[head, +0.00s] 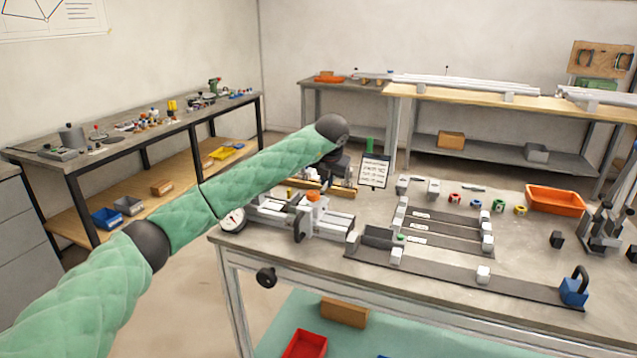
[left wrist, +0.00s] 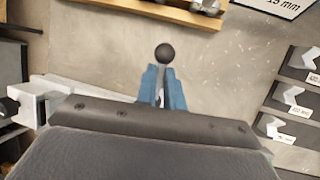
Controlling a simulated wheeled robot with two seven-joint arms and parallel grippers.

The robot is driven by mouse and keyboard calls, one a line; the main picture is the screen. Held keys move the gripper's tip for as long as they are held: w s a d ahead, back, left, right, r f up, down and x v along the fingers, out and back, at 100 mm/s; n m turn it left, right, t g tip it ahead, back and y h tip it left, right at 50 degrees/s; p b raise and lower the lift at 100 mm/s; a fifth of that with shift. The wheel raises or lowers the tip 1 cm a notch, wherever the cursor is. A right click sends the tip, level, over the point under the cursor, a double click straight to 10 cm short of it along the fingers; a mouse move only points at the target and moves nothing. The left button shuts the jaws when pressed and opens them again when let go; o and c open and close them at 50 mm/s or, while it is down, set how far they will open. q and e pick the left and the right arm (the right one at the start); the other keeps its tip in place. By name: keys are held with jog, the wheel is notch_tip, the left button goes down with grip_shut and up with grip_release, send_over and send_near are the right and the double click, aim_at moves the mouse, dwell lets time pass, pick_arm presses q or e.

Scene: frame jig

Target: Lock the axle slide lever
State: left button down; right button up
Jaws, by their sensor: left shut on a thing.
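The axle slide lever shows in the left wrist view as a thin stem with a black ball knob (left wrist: 163,53). My left gripper (left wrist: 162,92) has its two blue fingers closed on the stem just below the knob. In the head view my left arm reaches over the grey slide fixture (head: 325,221), and the dark wrist (head: 332,166) hangs behind it. The lever and fingertips cannot be made out there. Whether the lever is locked cannot be told. My right gripper is in neither view.
A round dial gauge (head: 233,220) sits at the bench's left corner. Dark rails (head: 450,277) with white blocks lie to the right, with a blue block (head: 573,291) at the end. A sign (head: 374,171) stands behind the fixture. An orange bin (head: 555,200) is at the back right.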

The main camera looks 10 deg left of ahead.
aim_at(328, 199)
pick_arm(q)
jog(key=shift+r, duration=0.1)
jog(key=c, duration=1.5)
grip_release()
jog(key=shift+a, duration=0.1)
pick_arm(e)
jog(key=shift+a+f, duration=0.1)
